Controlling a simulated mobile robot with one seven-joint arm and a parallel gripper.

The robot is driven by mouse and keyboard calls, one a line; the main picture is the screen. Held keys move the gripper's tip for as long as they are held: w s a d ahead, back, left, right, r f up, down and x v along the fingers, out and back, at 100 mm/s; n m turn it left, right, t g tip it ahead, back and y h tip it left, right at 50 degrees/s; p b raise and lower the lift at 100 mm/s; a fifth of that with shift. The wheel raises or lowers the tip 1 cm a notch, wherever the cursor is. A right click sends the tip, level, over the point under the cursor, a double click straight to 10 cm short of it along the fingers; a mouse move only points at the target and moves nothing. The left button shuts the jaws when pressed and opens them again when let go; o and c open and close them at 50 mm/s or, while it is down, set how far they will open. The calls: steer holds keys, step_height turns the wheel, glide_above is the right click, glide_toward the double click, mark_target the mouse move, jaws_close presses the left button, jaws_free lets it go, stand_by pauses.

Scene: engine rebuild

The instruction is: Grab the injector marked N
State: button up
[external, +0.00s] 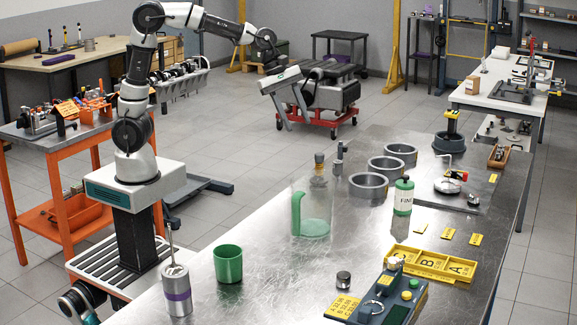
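No injector marked N can be made out in the external view; no letter N is readable on any part. Several small parts (40,119) lie on the orange cart at the left, too small to identify. My gripper (289,127) hangs at the end of the raised arm, pointing down, in front of the red wheeled stand with an engine-like block. It is well away from the orange cart and nothing is visible in it.
The steel bench (290,265) holds a green cup (228,264), a purple-banded can (177,290), a glass jug (312,205), grey rings (368,186), a green bottle (403,196), a yellow lettered tray (400,259) and a control box (378,308). A red stand (316,122) is behind my gripper.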

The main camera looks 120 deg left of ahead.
steer(key=a+n+p, duration=0.4)
steer(key=a+n, duration=0.4)
steer(key=a, duration=0.4)
steer(key=n+y+p, duration=0.1)
steer(key=n, duration=0.4)
glide_toward(341, 152)
steer(key=shift+g, duration=0.4)
steer(key=f, duration=0.1)
steer(key=a+f, duration=0.1)
steer(key=w+f, duration=0.1)
steer(key=f, duration=0.1)
steer(key=shift+a+b, duration=0.3)
steer(key=shift+w+x, duration=0.2)
steer(key=shift+x, duration=3)
jaws_close()
